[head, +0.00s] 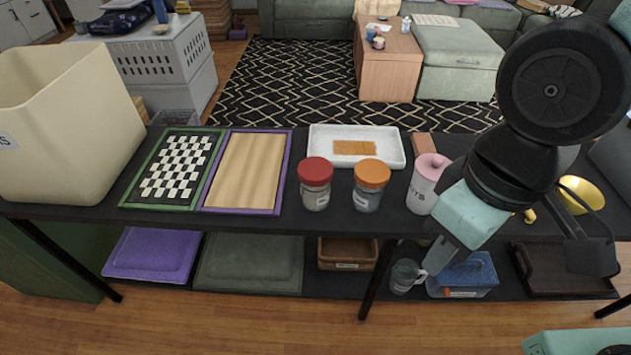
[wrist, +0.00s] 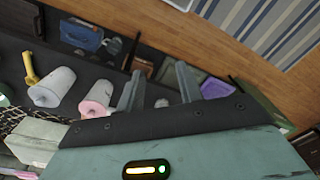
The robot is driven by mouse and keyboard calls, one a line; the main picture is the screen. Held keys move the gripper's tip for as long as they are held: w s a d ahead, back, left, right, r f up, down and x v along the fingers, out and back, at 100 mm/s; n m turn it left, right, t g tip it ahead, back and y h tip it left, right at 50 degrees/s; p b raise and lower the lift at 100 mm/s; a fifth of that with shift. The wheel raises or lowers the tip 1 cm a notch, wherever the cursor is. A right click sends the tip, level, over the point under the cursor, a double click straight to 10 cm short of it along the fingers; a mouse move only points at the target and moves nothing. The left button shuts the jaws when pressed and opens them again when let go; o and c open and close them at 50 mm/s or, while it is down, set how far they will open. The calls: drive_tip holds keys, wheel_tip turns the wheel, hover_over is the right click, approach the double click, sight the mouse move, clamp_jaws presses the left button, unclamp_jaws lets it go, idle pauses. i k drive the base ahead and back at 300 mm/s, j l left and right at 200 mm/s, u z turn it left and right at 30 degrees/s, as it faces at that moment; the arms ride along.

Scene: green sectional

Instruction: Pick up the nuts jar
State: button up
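The nuts jar (head: 423,190) is a white canister with a pink lid, upright on the dark table, right of the orange-lidded jar. In the wrist view the nuts jar (wrist: 96,98) is left of my fingers, pink lid toward the camera. My gripper (wrist: 160,72) has its fingers spread with nothing between them. In the head view my gripper and arm hang just right of the nuts jar, apart from it as far as I can tell, over the table's front edge.
A red-lidded jar (head: 315,183) and an orange-lidded jar (head: 370,185) stand left of it. A white tray (head: 322,146) and a brown block (head: 424,143) lie behind. A lower shelf holds a blue box (head: 466,274) and a mug (head: 404,274).

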sight(314, 199)
drive_tip(key=i+j, duration=0.1)
drive_tip(key=j, duration=1)
drive_tip(key=i+j, duration=0.1)
drive_tip(key=j, duration=1)
drive_tip(key=i+z, duration=0.05)
